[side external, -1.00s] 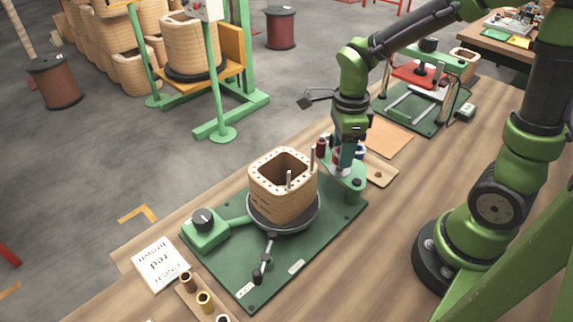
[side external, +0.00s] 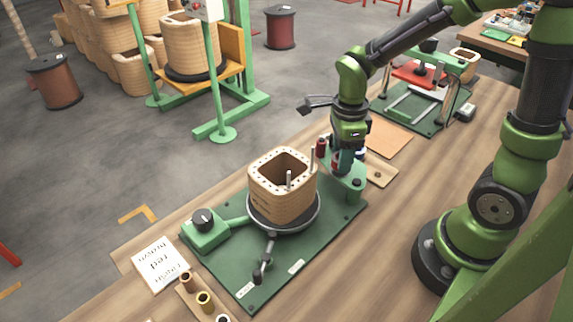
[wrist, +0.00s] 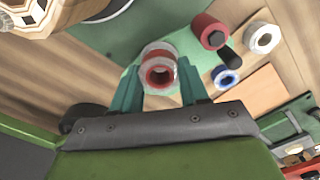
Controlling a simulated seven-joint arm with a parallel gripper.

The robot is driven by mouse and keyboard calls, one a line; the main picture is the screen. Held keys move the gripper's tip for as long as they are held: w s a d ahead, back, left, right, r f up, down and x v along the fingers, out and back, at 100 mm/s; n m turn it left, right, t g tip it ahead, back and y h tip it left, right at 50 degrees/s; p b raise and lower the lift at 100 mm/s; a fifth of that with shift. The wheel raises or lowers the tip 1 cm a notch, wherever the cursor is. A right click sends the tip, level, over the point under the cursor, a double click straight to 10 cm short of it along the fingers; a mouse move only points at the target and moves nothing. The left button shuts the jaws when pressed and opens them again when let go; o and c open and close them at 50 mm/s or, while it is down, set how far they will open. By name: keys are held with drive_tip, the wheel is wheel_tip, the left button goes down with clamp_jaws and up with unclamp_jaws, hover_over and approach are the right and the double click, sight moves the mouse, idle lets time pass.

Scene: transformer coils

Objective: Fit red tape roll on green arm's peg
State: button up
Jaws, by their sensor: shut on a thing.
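My gripper (wrist: 158,78) is shut on the red tape roll (wrist: 158,55), a short ring with a pale, clear outer layer and a red core. In the wrist view one teal finger is on each side of it. The roll is over the green arm (wrist: 128,75). In the side view my gripper (side external: 343,162) is low over the outer end of the green arm (side external: 352,184), right of the wooden coil former. The fingers mostly hide the roll there. The peg is not clearly seen, so I cannot tell whether it is inside the roll's hole.
The square coil former (side external: 283,190) with upright pins stands close left on the green base plate (side external: 240,275). A dark red roll (wrist: 210,30), a white roll (wrist: 262,37) and a blue roll (wrist: 226,77) are beside the arm. A card (side external: 160,264) lies at front left.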

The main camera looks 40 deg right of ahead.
drive_tip(key=shift+f, duration=0.4)
drive_tip(key=o, duration=1.5)
drive_tip(key=shift+r, duration=2.55)
